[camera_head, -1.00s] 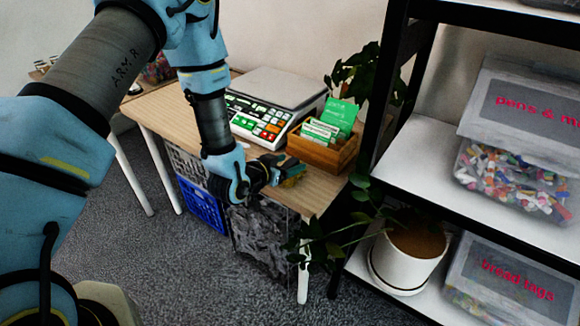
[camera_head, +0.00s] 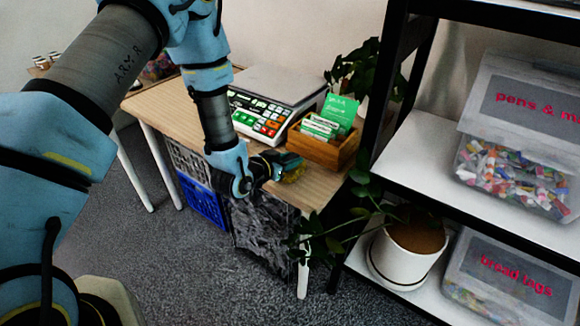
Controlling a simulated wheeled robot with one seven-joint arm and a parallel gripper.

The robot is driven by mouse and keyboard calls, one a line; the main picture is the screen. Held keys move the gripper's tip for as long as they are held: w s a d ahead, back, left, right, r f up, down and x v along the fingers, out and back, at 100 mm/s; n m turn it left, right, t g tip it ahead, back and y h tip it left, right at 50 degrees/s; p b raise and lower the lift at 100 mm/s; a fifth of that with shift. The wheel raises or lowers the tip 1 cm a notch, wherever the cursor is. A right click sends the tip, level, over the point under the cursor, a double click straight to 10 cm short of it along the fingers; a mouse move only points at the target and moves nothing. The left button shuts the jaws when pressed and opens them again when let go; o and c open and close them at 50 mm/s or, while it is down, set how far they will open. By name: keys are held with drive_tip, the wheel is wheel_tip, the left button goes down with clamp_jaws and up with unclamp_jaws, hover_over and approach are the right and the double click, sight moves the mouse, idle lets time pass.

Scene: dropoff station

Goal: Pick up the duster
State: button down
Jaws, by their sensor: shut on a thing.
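My gripper (camera_head: 284,166) is at the front edge of the wooden table, below the wooden card box. It is shut on a small yellowish-brown thing (camera_head: 293,175), which I take to be the duster. Only a little of its bristly-looking edge shows under and beyond the fingers. The rest of it is hidden by the gripper. I cannot tell whether it touches the table top.
The table (camera_head: 170,105) bears a scale (camera_head: 262,115) and a wooden box of green cards (camera_head: 322,147). Below are a blue crate (camera_head: 203,203) and a dark-filled clear bin (camera_head: 262,236). A potted plant (camera_head: 402,258) and shelf (camera_head: 430,165) with tubs stand right.

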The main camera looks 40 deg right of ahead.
sight(290, 158)
idle(0.4)
wheel_tip(290, 158, up, 10)
drive_tip(key=shift+b, duration=0.95)
drive_tip(key=c, duration=1.2)
unclamp_jaws()
clamp_jaws()
